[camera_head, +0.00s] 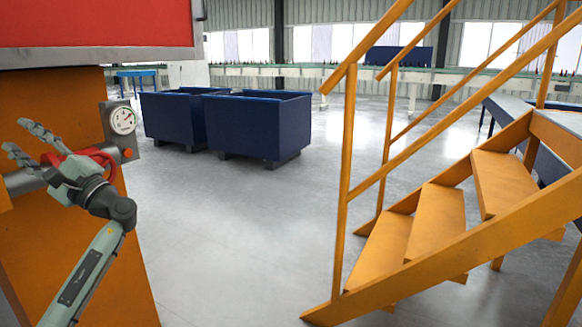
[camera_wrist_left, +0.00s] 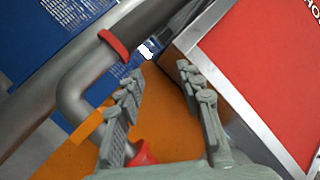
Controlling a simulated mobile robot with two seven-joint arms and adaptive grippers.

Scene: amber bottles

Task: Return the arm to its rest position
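My left gripper (camera_head: 22,140) is at the left of the head view, in front of the orange machine body. Its two fingers are spread and nothing is between them. In the left wrist view the open fingers (camera_wrist_left: 165,95) frame an orange panel and a grey pipe (camera_wrist_left: 75,85). My left arm (camera_head: 85,275) reaches up from the bottom left edge. My right gripper is in neither view.
Beside the gripper are a red valve wheel (camera_head: 108,160), a pressure gauge (camera_head: 123,121) and a red panel (camera_head: 95,22). Blue bins (camera_head: 258,127) stand behind. Orange stairs (camera_head: 435,222) with railings fill the right. The grey floor (camera_head: 235,230) between is clear.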

